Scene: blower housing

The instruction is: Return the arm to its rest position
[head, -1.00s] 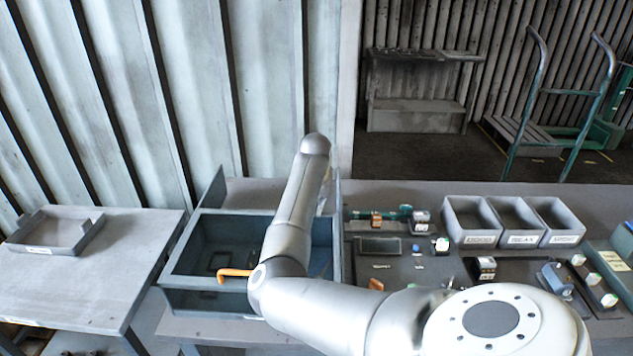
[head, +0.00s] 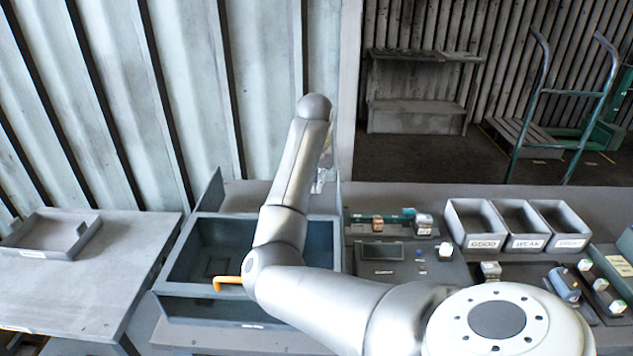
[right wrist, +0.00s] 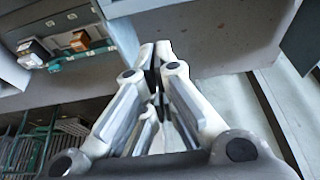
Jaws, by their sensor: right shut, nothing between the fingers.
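My right arm (head: 285,205) reaches up from the lower right of the head view, over the dark open bin, with its rounded wrist joint (head: 313,107) highest. My right gripper (head: 320,182) shows only in part behind the forearm, above the bin's far right side. In the right wrist view the gripper (right wrist: 157,55) has its fingers together with nothing between them. It is clear of the bench items. My left gripper is not in view.
The dark bin (head: 190,262) has an orange handle (head: 228,280) beside my elbow. Three grey bins (head: 480,243) stand at the right, near a panel (head: 385,268) with small parts. A side table (head: 110,270) holds a shallow tray (head: 50,240). The wall is behind.

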